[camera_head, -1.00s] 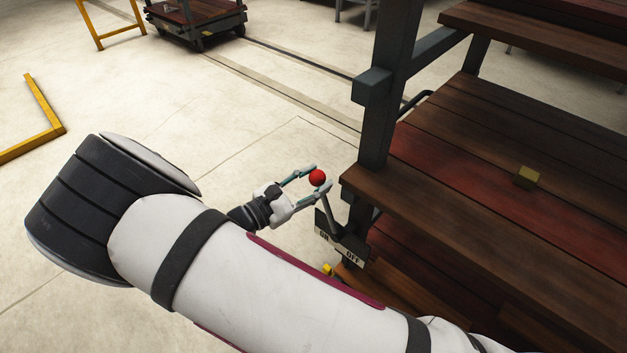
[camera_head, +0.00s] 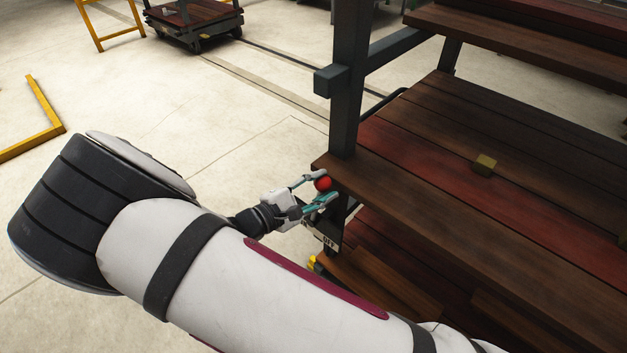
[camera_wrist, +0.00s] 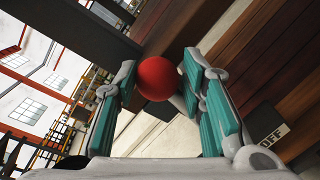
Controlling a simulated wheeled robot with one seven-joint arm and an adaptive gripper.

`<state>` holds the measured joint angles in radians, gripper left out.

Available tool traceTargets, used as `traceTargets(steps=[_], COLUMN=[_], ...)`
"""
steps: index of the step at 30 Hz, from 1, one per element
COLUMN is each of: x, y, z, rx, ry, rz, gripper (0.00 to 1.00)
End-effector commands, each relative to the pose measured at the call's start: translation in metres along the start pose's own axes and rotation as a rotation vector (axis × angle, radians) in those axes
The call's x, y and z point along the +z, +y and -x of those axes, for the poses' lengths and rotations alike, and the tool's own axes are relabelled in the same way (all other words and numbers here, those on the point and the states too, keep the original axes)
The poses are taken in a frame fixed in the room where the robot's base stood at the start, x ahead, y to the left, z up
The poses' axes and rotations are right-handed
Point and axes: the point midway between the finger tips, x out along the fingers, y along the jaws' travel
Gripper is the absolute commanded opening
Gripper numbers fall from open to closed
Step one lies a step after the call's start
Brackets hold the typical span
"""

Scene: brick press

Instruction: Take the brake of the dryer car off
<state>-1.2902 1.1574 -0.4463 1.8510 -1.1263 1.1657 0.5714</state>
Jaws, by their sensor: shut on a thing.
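The dryer car (camera_head: 420,190), with dark wooden decks and a grey post, fills the right of the head view. Its brake lever ends in a red ball knob (camera_head: 323,184). My gripper (camera_head: 321,187) is shut on this knob, with one finger on each side. The knob also shows between the teal finger pads in the wrist view (camera_wrist: 157,78). The label plate (camera_head: 329,241) below shows OFF; the wrist view shows OFF too (camera_wrist: 271,134). The lever's shaft is mostly hidden behind my fingers. The knob is close to the lower deck's corner, above the plate's OFF end.
A small yellowish block (camera_head: 485,165) lies on the deck. The grey post (camera_head: 350,80) stands close beyond my gripper. Another car (camera_head: 195,22) stands on rails at the back. A yellow frame (camera_head: 35,125) is at the left; the floor between is clear.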

Motion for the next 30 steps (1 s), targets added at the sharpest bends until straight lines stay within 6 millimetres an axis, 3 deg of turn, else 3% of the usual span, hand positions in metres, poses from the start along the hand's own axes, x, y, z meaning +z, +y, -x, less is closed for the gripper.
traceTargets(steps=[12, 28, 29, 30], x=[0.020, 0.021, 0.021, 0.021], y=[-0.028, -0.032, -0.032, -0.033], z=[-0.006, -0.006, -0.006, -0.006], rx=[-0.008, -0.011, -0.011, -0.011], ry=[0.030, 0.036, 0.036, 0.036], rz=[-0.191, -0.218, -0.218, -0.218], gripper=[0.00, 0.00, 0.39, 0.48])
